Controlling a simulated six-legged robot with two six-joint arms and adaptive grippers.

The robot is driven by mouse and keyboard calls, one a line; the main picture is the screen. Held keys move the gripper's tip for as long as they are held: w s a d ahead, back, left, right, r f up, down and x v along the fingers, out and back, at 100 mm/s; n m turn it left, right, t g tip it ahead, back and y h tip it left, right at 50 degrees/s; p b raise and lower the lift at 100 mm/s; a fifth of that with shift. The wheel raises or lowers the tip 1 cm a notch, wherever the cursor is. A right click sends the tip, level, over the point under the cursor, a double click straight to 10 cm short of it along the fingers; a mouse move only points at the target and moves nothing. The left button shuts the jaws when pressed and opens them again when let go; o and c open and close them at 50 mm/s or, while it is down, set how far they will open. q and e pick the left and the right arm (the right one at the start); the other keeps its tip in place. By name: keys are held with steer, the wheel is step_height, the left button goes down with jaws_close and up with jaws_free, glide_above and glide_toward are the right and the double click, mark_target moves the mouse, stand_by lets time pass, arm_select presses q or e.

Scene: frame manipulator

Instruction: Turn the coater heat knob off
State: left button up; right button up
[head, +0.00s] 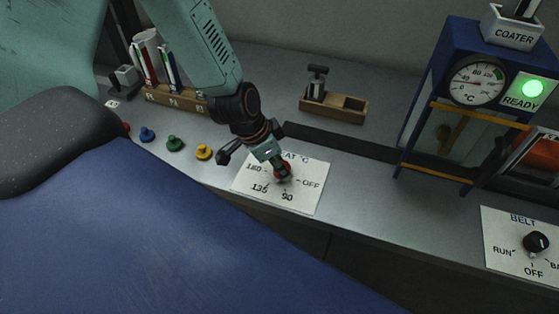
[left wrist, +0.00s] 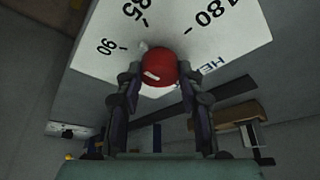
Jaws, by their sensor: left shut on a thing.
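The red heat knob (head: 284,174) sits on a white plate (head: 313,194) marked 180, 135, 90 and OFF, on the grey bench. My left gripper (head: 279,167) comes down over the knob and covers most of it. In the left wrist view the red knob (left wrist: 159,68) is between the two fingers of my left gripper (left wrist: 158,72), which is shut on it. The knob carries a short white mark. I cannot tell for sure which setting it points to. My right gripper is not in view.
The blue coater frame (head: 421,98) with a dial (head: 477,81) and a lit green READY lamp (head: 532,88) stands at the right. A BELT plate with a black knob (head: 536,242) is at the front right. Coloured knobs (head: 175,144) and wooden holders (head: 333,105) are on the bench.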

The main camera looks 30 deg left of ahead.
arm_select(q)
steer(key=n, duration=0.1)
steer(key=n+y+p, duration=0.1)
steer(key=shift+s+d+n, duration=0.15)
steer(key=shift+n, duration=0.15)
steer(key=n+y, duration=0.1)
steer(key=n, duration=0.3)
steer(key=shift+d+n+t+y+p, duration=0.1)
steer(key=shift+n+t+y+p, duration=0.2)
steer(key=shift+y+p, duration=0.1)
steer(key=n+y+p, duration=0.1)
steer(key=n, duration=0.2)
steer(key=shift+d+n, duration=0.1)
steer(key=shift+n, duration=0.2)
steer(key=shift+r+n+y+p, duration=0.1)
steer(key=shift+n+y+p, duration=0.4)
steer(key=shift+n+p, duration=0.35)
steer(key=n+g+y+p, duration=0.1)
steer(key=n+p, duration=0.2)
steer(key=shift+d+n, duration=0.1)
steer(key=shift+n, duration=0.15)
steer(key=shift+n+g+y+p, duration=0.3)
steer(key=shift+n+g+p, duration=0.3)
steer(key=shift+n+p, duration=0.7)
